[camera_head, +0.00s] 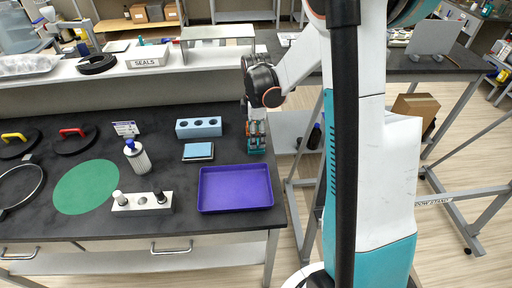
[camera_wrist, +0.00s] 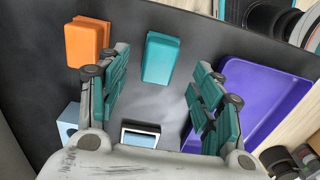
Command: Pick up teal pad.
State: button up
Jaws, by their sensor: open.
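The teal pad (camera_wrist: 161,58) is a small rectangular block lying on the dark table top in the wrist view. It lies beyond my gripper (camera_wrist: 162,88), roughly in line with the gap between the fingers. The fingers are spread wide, with nothing between them, and neither touches the pad. In the head view my gripper (camera_head: 257,138) points down over the table's right part, just behind the tray. I cannot clearly tell the pad from the teal fingers there.
An orange block (camera_wrist: 89,42) lies left of the pad. A purple tray (camera_head: 235,188) is right of it in the wrist view (camera_wrist: 262,96). A blue-topped pad (camera_head: 198,152) and a light blue block with holes (camera_head: 199,127) are close by. The table's right edge is near.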

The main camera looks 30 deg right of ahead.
notch_tip(320, 180, down, 5)
jog(key=shift+r+b, duration=0.1)
jog(key=shift+b, duration=0.75)
jog(key=c, duration=1.1)
jog(key=shift+o, duration=0.2)
jog(key=shift+r, duration=0.1)
notch_tip(320, 180, up, 20)
jog(key=p, duration=0.5)
jog(key=shift+o, duration=0.5)
jog(key=shift+c, duration=0.4)
